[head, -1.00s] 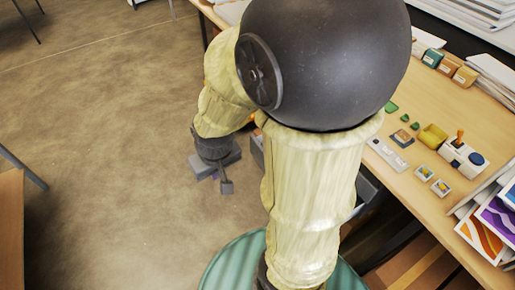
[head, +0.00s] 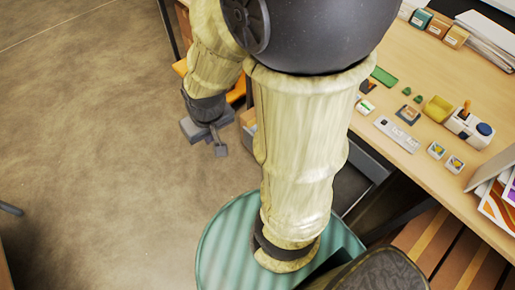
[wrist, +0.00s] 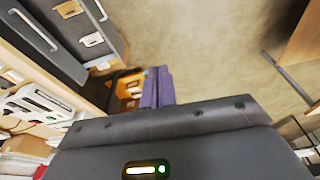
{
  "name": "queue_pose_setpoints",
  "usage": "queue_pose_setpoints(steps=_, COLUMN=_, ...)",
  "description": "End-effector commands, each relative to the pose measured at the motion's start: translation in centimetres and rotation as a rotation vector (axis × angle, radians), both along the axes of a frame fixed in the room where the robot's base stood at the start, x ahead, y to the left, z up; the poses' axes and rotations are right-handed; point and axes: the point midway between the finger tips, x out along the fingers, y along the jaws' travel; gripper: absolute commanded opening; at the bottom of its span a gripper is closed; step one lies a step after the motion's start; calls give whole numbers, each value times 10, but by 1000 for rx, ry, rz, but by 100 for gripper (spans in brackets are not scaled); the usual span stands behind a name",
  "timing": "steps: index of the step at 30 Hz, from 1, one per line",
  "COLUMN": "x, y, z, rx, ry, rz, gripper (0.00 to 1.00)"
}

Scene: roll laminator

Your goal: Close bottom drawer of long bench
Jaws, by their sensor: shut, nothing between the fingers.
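The long bench (head: 395,75) has a wooden top on the right in the head view. A grey drawer (head: 372,166) juts out below its front edge, partly hidden behind my arm. In the wrist view, dark grey drawer fronts with pale bar handles show at the upper left, one nearer the bench top (wrist: 40,48) and one nearer the floor (wrist: 105,25). I cannot tell exactly how far each stands out. My gripper (head: 216,140) hangs over the floor left of the bench, apart from the drawers. Its purple fingers (wrist: 157,88) are together and empty.
Cards, small boxes, a yellow tray (head: 437,108) and a stamp holder (head: 468,128) lie on the bench top. Orange shelving (wrist: 128,90) shows behind my fingers in the wrist view. Open floor (head: 100,140) lies left of my arm. A table edge shows at the wrist view's right (wrist: 302,40).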

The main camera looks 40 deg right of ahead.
Motion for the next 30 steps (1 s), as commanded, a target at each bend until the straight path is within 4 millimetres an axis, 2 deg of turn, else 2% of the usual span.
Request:
queue_pose_setpoints(steps=9, x=0, y=0, z=-1, rx=0, ry=1, rz=1, gripper=0)
queue_pose_setpoints(steps=11, x=1, y=0, z=-5, rx=-4, ry=10, rz=7, gripper=0)
queue_pose_setpoints(steps=14, x=3, y=0, z=-21, rx=-17, ry=46, rz=35, gripper=0)
queue_pose_setpoints(steps=17, x=8, y=-2, z=-51, rx=-49, ry=115, rz=88, gripper=0)
queue_pose_setpoints(steps=23, x=18, y=-12, z=-132, rx=-160, ry=318, rz=244, gripper=0)
queue_pose_setpoints(steps=30, x=28, y=-33, z=-229, rx=-343, ry=567, rz=445, gripper=0)
